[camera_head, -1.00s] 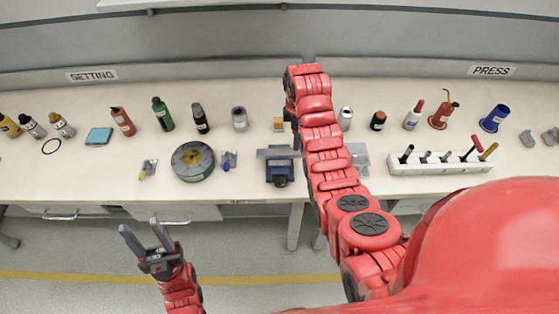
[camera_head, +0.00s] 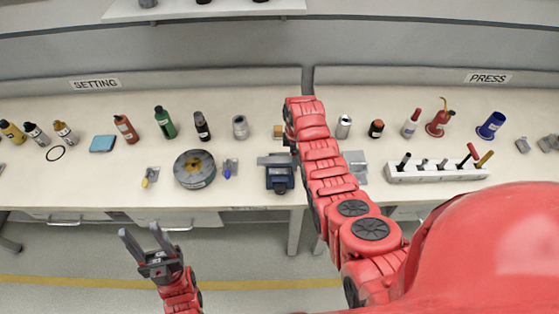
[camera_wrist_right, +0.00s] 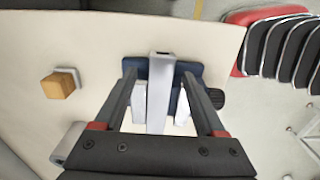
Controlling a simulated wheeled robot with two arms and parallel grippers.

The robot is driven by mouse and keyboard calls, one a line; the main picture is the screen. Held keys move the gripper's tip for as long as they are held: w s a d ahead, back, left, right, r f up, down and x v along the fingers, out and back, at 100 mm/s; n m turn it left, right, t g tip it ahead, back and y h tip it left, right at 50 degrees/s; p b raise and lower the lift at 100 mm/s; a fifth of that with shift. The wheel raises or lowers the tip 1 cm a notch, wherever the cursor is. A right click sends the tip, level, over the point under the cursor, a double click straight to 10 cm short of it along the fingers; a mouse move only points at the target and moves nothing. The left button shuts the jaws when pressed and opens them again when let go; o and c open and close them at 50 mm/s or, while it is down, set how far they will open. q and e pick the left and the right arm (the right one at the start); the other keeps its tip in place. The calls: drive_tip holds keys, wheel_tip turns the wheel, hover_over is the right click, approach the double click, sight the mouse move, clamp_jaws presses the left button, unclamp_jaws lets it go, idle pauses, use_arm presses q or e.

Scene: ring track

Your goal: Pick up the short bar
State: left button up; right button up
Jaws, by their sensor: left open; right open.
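A grey metal bar (camera_head: 275,160), which looks like the short bar, lies across the top of a small blue vise (camera_head: 280,181) on the bench. In the right wrist view the bar (camera_wrist_right: 159,88) points away from the camera, above the blue vise body (camera_wrist_right: 205,75) with pale blocks on both sides. My right gripper (camera_wrist_right: 160,75) is open, with one finger on each side of the bar and visible gaps to it. In the head view my right arm hides most of that gripper. My left gripper (camera_head: 140,231) is open and empty, in front of the bench.
A wooden block (camera_head: 278,132) stands just behind the vise; it also shows in the wrist view (camera_wrist_right: 60,84). A round dark disc (camera_head: 194,169) lies to the left. A white tool rack (camera_head: 437,172) stands to the right. Bottles line the bench's back.

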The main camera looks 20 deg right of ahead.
clamp_jaws()
drive_tip(key=shift+r, duration=0.1)
idle(0.4)
